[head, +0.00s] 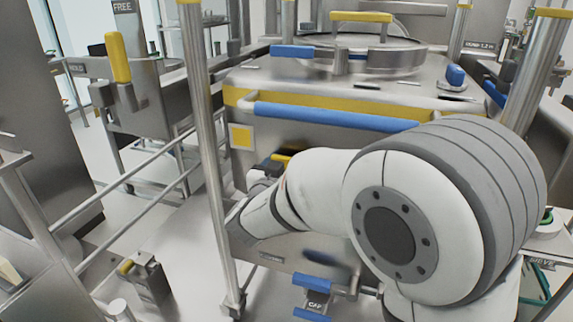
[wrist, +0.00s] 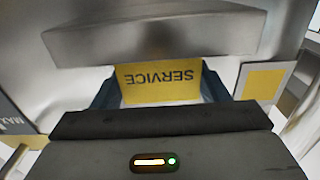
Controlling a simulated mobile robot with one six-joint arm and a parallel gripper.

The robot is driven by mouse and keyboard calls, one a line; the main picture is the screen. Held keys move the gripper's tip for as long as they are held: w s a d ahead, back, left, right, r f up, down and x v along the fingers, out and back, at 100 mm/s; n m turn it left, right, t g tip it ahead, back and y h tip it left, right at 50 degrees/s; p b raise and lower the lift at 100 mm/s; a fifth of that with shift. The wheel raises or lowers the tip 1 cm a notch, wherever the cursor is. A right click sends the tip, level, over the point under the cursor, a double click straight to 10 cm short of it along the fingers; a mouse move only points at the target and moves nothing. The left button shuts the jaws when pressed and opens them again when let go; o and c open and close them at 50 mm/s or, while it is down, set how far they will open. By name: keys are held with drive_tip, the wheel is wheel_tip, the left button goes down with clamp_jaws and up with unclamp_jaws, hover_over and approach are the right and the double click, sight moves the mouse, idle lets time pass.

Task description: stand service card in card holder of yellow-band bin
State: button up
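The yellow service card (wrist: 160,84) is between the two dark fingers of my gripper (wrist: 160,90) in the wrist view, and both fingers meet its side edges. Its lettering appears upside down there. A grey metal block (wrist: 155,34), apparently the card holder, covers the card's far edge; I cannot tell whether the card is inside it or only behind it. The yellow-band bin (head: 300,150) stands ahead in the head view, with a yellow square (head: 241,137) on its front. My arm hides most of the gripper and the holder there.
A blue handle bar (head: 335,117) crosses the bin's front above my arm. An upright steel post (head: 205,150) stands left of the arm. A blue-trimmed CAP fixture (head: 315,298) sits low in front. Rails and another bin occupy the left.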

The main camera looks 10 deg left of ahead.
drive_tip(key=o, duration=0.5)
drive_tip(key=shift+c, duration=0.2)
drive_tip(key=shift+r, duration=0.25)
drive_tip(key=s+a, duration=0.2)
drive_tip(key=s, duration=1)
drive_tip(key=w+d+f+n+g+y, duration=0.3)
drive_tip(key=w+d+g+y, duration=0.1)
drive_tip(key=d+g+y, duration=0.3)
drive_tip(key=s+d+f+g+h, duration=0.2)
drive_tip(key=s+d+f+g, duration=0.2)
drive_tip(key=s+d, duration=0.5)
drive_tip(key=s+d+f+m+g+h, duration=0.1)
drive_tip(key=s+d+f+g+h, duration=0.1)
drive_tip(key=s+d, duration=0.7)
drive_tip(key=d+f+g, duration=0.1)
drive_tip(key=d+g, duration=0.1)
drive_tip(key=d, duration=0.2)
drive_tip(key=shift+d+f, duration=0.25)
drive_tip(key=shift+f, duration=0.1)
drive_tip(key=shift+s, duration=0.1)
